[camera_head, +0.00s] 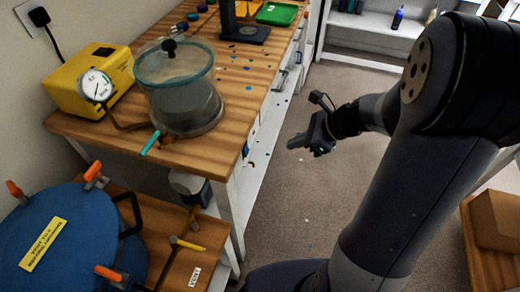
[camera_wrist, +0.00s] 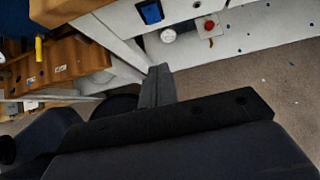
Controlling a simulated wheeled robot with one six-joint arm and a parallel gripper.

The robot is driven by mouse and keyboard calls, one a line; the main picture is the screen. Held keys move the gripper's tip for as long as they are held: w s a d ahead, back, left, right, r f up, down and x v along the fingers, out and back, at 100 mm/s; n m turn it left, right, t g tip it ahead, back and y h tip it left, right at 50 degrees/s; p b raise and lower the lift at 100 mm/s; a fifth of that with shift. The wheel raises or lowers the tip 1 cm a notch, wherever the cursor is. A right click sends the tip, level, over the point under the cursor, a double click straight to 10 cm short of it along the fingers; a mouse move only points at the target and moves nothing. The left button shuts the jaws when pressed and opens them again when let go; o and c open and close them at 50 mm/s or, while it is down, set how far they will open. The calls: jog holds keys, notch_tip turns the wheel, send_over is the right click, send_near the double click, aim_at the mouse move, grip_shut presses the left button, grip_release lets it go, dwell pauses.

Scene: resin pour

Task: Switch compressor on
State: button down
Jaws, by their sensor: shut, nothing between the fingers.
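My gripper (camera_head: 292,142) is shut and empty, in the air over the floor to the right of the wooden bench. Its fingers show in the wrist view (camera_wrist: 158,84), pointing up the picture. I see no label reading compressor. In the wrist view, a red round button (camera_wrist: 209,25) sits on a small plate on a white surface, with a round white gauge (camera_wrist: 168,35) and a blue square part (camera_wrist: 151,12) to its left. The gripper is apart from all of these. A yellow unit with a dial (camera_head: 91,79) stands on the bench; its switch cannot be made out.
A clear lidded chamber (camera_head: 178,97) stands on the wooden bench (camera_head: 225,110), with a teal-handled valve (camera_head: 150,143) jutting over its front edge. A blue round lid (camera_head: 75,240) with orange-handled clamps is at lower left. Carpeted floor (camera_head: 290,195) is clear around the gripper.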

aim_at(248, 151)
jog(key=a+r+b+x, duration=0.1)
jog(key=a+x, duration=0.1)
jog(key=x, duration=1.1)
jog(key=shift+w+r+b, duration=0.3)
jog(key=shift+r, duration=0.1)
jog(key=shift+w+a, duration=0.1)
jog(key=shift+a, duration=0.05)
jog(key=shift+r+p, duration=0.7)
jog(key=shift+r, duration=0.15)
